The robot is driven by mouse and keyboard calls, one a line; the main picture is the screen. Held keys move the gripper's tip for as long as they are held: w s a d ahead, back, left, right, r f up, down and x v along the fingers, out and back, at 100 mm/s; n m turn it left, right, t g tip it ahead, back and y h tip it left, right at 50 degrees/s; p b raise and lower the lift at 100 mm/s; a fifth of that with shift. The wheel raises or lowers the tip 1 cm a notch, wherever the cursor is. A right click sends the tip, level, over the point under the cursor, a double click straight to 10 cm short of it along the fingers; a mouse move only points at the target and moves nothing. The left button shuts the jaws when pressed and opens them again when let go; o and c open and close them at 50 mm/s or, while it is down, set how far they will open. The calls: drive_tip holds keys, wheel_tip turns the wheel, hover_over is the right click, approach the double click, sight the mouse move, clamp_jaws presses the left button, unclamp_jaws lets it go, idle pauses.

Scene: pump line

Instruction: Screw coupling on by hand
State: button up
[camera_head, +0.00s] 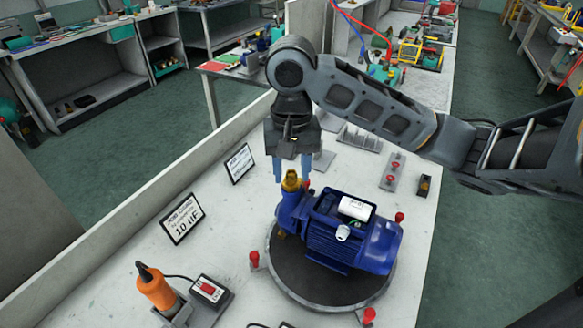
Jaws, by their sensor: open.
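A blue pump (349,243) lies on a round dark turntable (290,282) on the pale bench. A brass coupling (291,182) sits upright on the port at the pump's left end; I cannot tell how far it is threaded on. My gripper (291,168) points down directly above the coupling. Its two blue fingers are apart, one on each side of the coupling's top. Whether either finger touches the brass is too small to tell.
Red knobs (254,259) stand around the turntable's rim. An orange tool (155,287) in a holder and a switch box (208,290) are at the front left. Two sign cards (182,219) stand along the left bench edge. A block with red buttons (392,172) lies at right.

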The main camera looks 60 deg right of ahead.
drive_tip(key=n, duration=0.3)
drive_tip(key=shift+c, duration=0.3)
idle(0.6)
clamp_jaws()
drive_tip(key=shift+m, duration=0.7)
drive_tip(key=shift+c, duration=1.6)
unclamp_jaws()
drive_tip(key=shift+m, duration=0.4)
drive_tip(key=o, duration=0.4)
